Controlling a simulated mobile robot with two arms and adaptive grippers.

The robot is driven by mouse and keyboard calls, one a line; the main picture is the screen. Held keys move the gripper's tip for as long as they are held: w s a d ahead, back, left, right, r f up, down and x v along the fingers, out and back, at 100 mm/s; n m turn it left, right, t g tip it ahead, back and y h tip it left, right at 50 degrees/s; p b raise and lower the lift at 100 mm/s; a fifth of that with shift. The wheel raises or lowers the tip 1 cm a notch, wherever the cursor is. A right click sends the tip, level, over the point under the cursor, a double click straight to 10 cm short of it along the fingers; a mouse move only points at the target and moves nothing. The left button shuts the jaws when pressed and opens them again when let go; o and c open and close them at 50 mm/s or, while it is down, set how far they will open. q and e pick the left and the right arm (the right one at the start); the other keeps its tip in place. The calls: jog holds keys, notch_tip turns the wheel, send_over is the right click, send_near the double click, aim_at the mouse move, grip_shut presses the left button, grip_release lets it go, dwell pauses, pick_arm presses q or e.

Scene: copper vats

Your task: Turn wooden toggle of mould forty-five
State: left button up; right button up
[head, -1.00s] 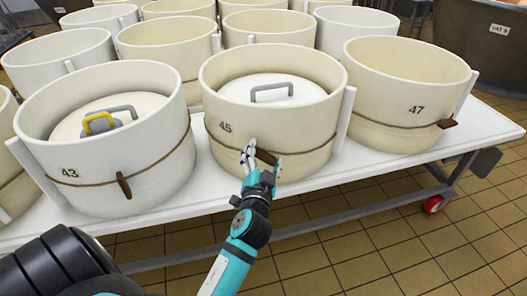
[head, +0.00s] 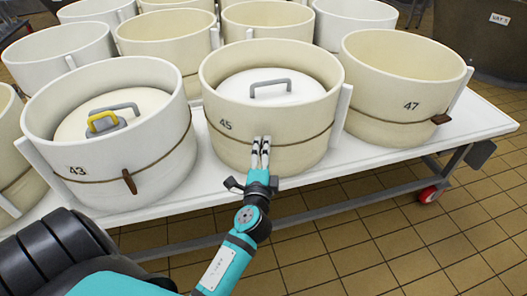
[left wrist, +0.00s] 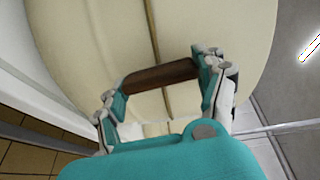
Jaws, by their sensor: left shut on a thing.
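Mould forty-five (head: 225,150) is a cream round mould on the white table, with a brown cord around it and a white lid with a grey handle (head: 270,85) inside. My left gripper (head: 262,142) is at its front face, at cord height, and hides the toggle in the head view. In the left wrist view the brown wooden toggle (left wrist: 160,76) lies across the cord (left wrist: 152,25). The fingers (left wrist: 160,80) are shut on the toggle, one at each end. My right gripper is not in view.
Mould 43 (head: 165,115) stands at left and mould 47 (head: 385,85) at right, each with its own cord and toggle. More moulds stand behind. The white table (head: 355,155) has a bare front strip. A vat (head: 480,50) is at back right.

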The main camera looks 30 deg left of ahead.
pick_arm(q)
jog(key=shift+d+m, duration=0.1)
jog(key=shift+m, duration=0.6)
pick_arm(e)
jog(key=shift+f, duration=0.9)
pick_arm(q)
jog(key=o, duration=1.2)
jog(key=shift+c, duration=0.2)
jog(key=v, duration=0.7)
jog(key=shift+s, duration=0.2)
jog(key=shift+d+f, duration=0.1)
